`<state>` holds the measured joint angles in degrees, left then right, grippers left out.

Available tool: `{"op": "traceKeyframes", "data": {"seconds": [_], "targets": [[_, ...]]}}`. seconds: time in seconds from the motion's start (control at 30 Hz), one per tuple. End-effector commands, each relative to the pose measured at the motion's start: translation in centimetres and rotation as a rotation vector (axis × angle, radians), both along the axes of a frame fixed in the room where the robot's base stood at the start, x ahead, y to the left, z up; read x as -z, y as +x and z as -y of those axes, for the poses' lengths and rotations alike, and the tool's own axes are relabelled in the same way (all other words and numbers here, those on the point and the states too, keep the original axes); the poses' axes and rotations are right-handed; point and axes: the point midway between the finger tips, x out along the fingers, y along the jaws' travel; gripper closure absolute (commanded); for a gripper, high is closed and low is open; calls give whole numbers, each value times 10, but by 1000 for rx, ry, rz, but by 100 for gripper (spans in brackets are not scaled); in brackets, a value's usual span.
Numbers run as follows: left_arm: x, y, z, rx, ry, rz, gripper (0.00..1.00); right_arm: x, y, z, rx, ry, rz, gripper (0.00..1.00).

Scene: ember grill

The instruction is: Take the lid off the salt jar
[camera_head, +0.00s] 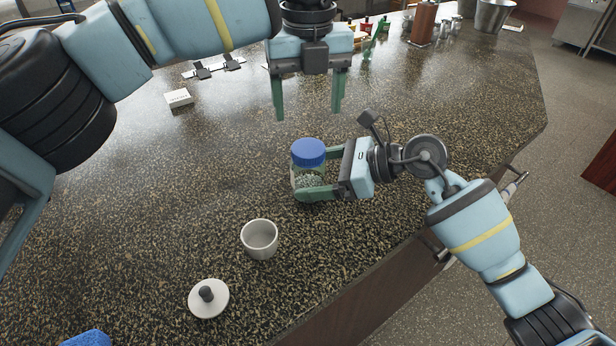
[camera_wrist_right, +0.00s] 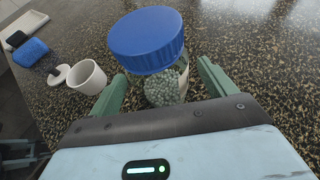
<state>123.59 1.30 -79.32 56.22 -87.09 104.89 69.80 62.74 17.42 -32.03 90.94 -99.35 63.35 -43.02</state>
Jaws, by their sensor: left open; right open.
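The salt jar (camera_head: 308,181) stands upright on the dark speckled counter, clear with pale grains inside. Its blue lid (camera_head: 308,152) is on top; the lid also shows in the right wrist view (camera_wrist_right: 146,40). My right gripper (camera_head: 311,180) is low at the jar, its open fingers on either side of the jar's body. In the right wrist view a gap shows between the jar and the right-hand finger. My left gripper (camera_head: 307,115) is open and empty, pointing down above and behind the jar.
A white cup (camera_head: 260,240) and a white lid with a dark knob (camera_head: 208,298) are at the front left. A blue sponge-like block (camera_head: 87,338) is at the lower edge. A small white box (camera_head: 178,98) is at back left. Bottles and a metal bucket (camera_head: 493,17) stand far back.

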Motion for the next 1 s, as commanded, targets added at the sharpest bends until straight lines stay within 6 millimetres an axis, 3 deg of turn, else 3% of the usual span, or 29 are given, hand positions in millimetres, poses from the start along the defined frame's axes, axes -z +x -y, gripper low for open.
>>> {"op": "traceKeyframes", "data": {"seconds": [0.2, 0.53, 1.0], "targets": [[0, 0, 0, 0, 0, 0, 30, 6, 4, -16, 1, 1, 1, 17], [0, 0, 0, 0, 0, 0, 30, 7, 4, -17, 1, 0, 1, 18], [0, 0, 0, 0, 0, 0, 30, 7, 4, -17, 1, 0, 0, 80]]}}
